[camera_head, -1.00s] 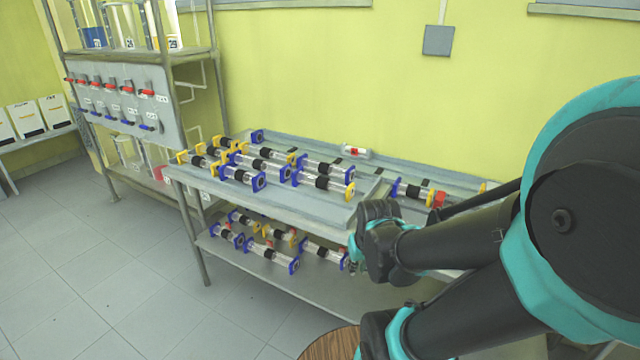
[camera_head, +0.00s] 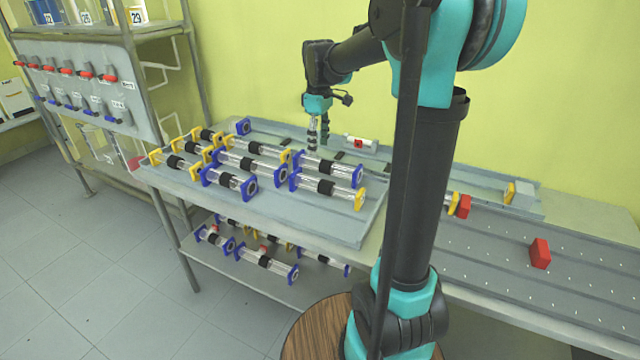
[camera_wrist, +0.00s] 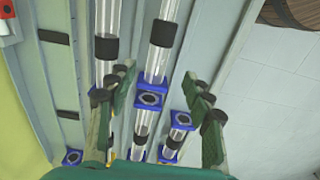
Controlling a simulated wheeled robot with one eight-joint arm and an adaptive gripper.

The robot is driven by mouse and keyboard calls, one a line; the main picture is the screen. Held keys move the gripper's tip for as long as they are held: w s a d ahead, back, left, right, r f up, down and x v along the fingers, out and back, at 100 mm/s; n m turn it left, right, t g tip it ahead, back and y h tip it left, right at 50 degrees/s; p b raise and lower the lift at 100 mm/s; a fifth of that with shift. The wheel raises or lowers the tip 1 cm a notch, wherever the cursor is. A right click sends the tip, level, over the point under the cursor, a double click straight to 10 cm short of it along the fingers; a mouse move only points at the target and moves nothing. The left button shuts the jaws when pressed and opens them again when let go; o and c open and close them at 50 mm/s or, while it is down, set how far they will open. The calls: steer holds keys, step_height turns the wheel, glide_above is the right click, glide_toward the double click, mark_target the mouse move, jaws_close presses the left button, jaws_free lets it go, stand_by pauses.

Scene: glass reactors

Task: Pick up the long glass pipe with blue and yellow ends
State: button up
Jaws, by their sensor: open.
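Several clear glass pipes with black middle bands lie on the tabletop rack. My gripper (camera_head: 318,143) points down, open and empty, near the back ends of the pipes. In the wrist view, its fingers (camera_wrist: 162,90) straddle a blue pipe end (camera_wrist: 152,99) below them. One long pipe (camera_wrist: 162,34) runs up from there; its far end is out of view.
Shorter pipes with matching ends (camera_head: 228,181) lie among them. A red-and-white part (camera_head: 360,144) sits at the back. Red blocks (camera_head: 540,254) are on the right tray. More pipes lie on the lower shelf (camera_head: 220,258). A valve rack (camera_head: 80,92) stands left.

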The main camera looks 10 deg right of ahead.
mark_target(321, 180)
step_height(321, 180, down, 9)
steer(key=shift+f, duration=0.2)
steer(key=shift+s+d+f, duration=0.15)
steer(key=shift+f, duration=1.4)
steer(key=shift+s+d+f, duration=0.15)
steer(key=shift+f, duration=1.4)
steer(key=shift+c, duration=0.2)
jaws_close()
steer(key=shift+r, duration=0.1)
